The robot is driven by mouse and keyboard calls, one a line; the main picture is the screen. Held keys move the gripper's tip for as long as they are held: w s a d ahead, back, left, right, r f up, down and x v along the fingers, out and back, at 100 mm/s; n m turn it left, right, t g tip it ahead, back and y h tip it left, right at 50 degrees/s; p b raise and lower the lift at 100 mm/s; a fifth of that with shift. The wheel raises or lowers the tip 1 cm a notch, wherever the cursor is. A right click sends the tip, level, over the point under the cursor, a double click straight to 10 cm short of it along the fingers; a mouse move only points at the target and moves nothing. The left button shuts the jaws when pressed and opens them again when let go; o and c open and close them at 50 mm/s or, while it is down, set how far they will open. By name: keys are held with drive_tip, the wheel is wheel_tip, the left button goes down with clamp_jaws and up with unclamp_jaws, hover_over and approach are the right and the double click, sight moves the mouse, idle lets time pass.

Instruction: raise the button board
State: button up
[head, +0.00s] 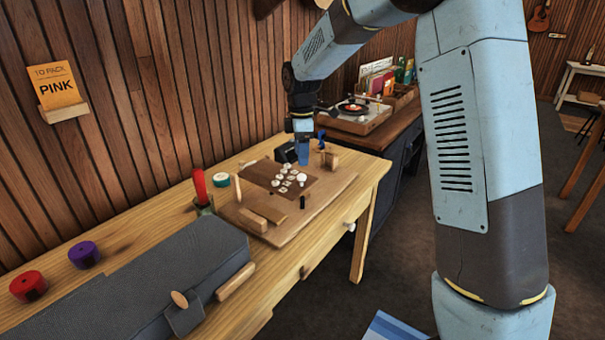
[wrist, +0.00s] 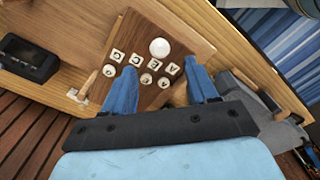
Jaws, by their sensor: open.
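The button board is a dark brown panel (head: 266,172) with several white lettered buttons and one round white knob (head: 302,178). It lies on a larger tan wooden board (head: 290,228) on the workbench. In the wrist view the button board (wrist: 180,35) shows ahead of the fingers, its knob (wrist: 159,47) near the middle. My gripper (head: 304,160) is at the board's far end, pointing down. In the wrist view my gripper (wrist: 162,70) is open and empty, one blue finger over the panel and the other near its right edge. Whether either finger touches cannot be told.
Wooden blocks (head: 252,220) stand at the near end of the tan board. A red candle-like cylinder (head: 200,186) and a green tape roll (head: 221,180) are beside it. A grey case (head: 150,275) fills the near bench. A black device (wrist: 30,57) sits close by.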

sight(302, 174)
drive_tip(key=shift+f, duration=3.6)
drive_tip(key=shift+c, duration=0.4)
clamp_jaws()
drive_tip(key=shift+d, duration=0.15)
drive_tip(key=shift+r, duration=0.1)
